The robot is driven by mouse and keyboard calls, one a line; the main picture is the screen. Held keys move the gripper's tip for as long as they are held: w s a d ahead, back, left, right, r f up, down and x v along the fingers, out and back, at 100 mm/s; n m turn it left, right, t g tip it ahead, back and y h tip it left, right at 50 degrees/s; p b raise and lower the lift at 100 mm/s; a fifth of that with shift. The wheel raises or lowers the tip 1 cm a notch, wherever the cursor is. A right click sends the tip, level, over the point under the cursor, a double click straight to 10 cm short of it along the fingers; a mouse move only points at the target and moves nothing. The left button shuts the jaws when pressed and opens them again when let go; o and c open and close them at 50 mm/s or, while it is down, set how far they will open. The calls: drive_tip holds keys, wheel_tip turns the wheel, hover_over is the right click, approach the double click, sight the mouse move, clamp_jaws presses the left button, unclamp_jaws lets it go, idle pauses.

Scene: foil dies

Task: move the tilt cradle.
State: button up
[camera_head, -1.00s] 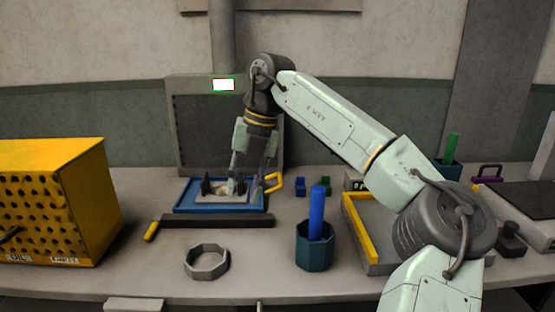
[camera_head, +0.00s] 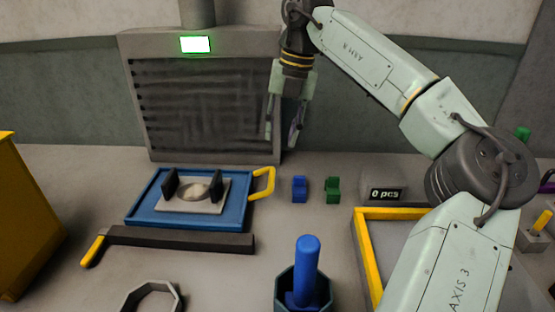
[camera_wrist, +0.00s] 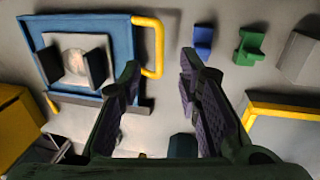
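The likely tilt cradle is a light plate with two black uprights and a round pale disc between them (camera_head: 205,207), though I cannot be sure of the name. It sits in a blue tray (camera_head: 137,217) with a yellow side handle. The cradle's plate shows at the upper left of the wrist view (camera_wrist: 49,40), in the blue tray (camera_wrist: 29,32). My gripper (camera_head: 281,140) hangs fingers down, above and right of the tray, clear of it. In the wrist view my gripper (camera_wrist: 160,70) has its fingers wide apart with nothing between them.
A dark bar (camera_head: 185,238) with a yellow grip lies before the tray. A blue block (camera_head: 299,189) and a green block (camera_head: 332,190) stand to its right. A cup with a blue rod (camera_head: 307,265), a yellow-edged tray (camera_head: 362,250) and a yellow box (camera_head: 20,220) stand nearby.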

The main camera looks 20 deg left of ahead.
sight(272, 173)
drive_tip(key=f, duration=0.3)
drive_tip(key=a+f+p, duration=0.1)
drive_tip(key=f, duration=0.5)
drive_tip(key=shift+s+a+f, duration=0.35)
drive_tip(key=shift+c, duration=0.5)
clamp_jaws()
